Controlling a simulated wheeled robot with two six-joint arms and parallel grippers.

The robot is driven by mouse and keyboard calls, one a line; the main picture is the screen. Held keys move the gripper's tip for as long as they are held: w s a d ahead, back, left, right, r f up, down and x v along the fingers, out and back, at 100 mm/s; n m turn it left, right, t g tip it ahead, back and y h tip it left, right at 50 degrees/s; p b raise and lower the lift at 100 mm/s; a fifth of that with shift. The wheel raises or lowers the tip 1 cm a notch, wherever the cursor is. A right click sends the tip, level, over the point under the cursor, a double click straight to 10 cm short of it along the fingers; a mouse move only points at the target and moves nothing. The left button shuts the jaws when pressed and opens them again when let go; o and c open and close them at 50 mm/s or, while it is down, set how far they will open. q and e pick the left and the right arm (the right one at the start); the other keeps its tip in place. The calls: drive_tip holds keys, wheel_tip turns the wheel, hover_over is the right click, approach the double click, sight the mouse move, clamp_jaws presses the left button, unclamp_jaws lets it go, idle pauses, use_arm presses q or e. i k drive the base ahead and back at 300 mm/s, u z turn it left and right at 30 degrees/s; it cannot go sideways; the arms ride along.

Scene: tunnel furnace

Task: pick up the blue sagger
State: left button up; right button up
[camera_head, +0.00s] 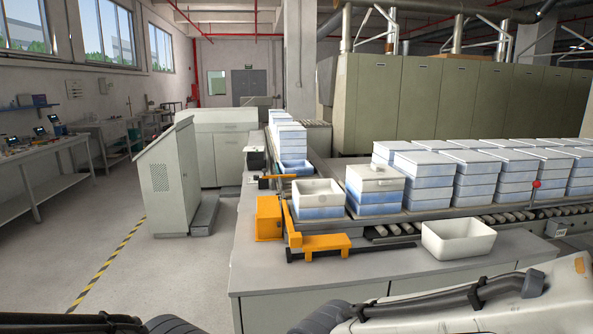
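Several saggers with white upper parts and blue sides are in view. An open-topped sagger (318,210), white above and blue below, stands at the front of the line beside the orange pusher. A low blue sagger (294,168) sits behind it, at the foot of a white stack. A stack of blue-and-white saggers (374,209) with a lid-like top stands to the right. I cannot tell which one is the blue sagger. Parts of my arms show along the bottom edge, well in front of the saggers. Neither gripper's fingertips can be seen.
An empty white bin (457,252) stands on the grey bench (262,278). The orange pusher (318,246) and its bar are left of it. Rows of stacked saggers (480,178) fill the roller conveyor (510,216) behind. The floor (165,285) at left is clear.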

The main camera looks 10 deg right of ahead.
sight(291, 166)
drive_tip(key=k, duration=0.55)
drive_tip(key=u, duration=0.35)
drive_tip(key=i, duration=0.9)
drive_tip(key=u, duration=0.6)
drive_tip(key=i, duration=2.2)
drive_tip(key=u, duration=0.25)
drive_tip(key=i, duration=2.4)
drive_tip(key=z, duration=0.65)
drive_tip(key=i, duration=1.65)
drive_tip(key=z, duration=1.8)
drive_tip(key=i, duration=1.15)
drive_tip(key=z, duration=0.7)
